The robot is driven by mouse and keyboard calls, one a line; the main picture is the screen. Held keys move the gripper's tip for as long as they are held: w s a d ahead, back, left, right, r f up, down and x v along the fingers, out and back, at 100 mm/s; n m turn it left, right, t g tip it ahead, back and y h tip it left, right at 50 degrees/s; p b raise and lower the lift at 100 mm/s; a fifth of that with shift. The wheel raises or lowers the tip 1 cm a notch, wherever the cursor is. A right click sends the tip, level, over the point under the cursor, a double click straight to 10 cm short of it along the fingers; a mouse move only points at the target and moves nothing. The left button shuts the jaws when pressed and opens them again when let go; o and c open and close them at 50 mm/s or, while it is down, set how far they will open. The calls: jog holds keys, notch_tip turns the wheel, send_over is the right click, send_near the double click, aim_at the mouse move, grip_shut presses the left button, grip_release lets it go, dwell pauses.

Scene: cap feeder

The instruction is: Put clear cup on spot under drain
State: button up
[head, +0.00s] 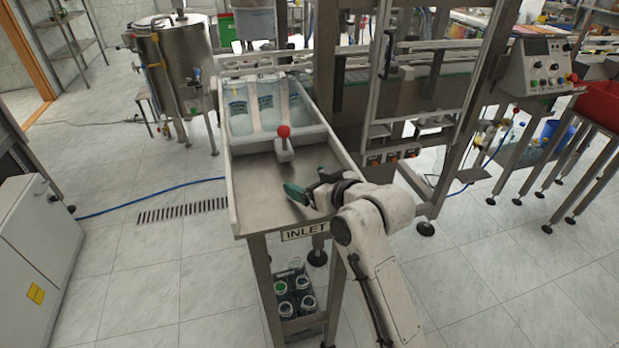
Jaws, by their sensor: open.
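My gripper (299,188) is open above the metal table (251,190) marked INLET, near its right side. One teal fingertip shows clearly; the other is partly hidden by my wrist. I cannot make out a clear cup on the table, and my gripper and arm hide part of the surface. A grey block with a red ball lever (283,131) stands at the back of the bare table area, in front of the bin. I cannot tell whether this is the drain, and no marked spot shows.
A crate with several jars (295,293) sits below the table. Metal conveyor frames (471,125) stand to the right. The table's left front is clear.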

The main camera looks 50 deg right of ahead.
jog(key=shift+w+f, duration=0.1)
jog(key=shift+w, duration=0.15)
jog(key=shift+c, duration=0.5)
jog(key=c, duration=1)
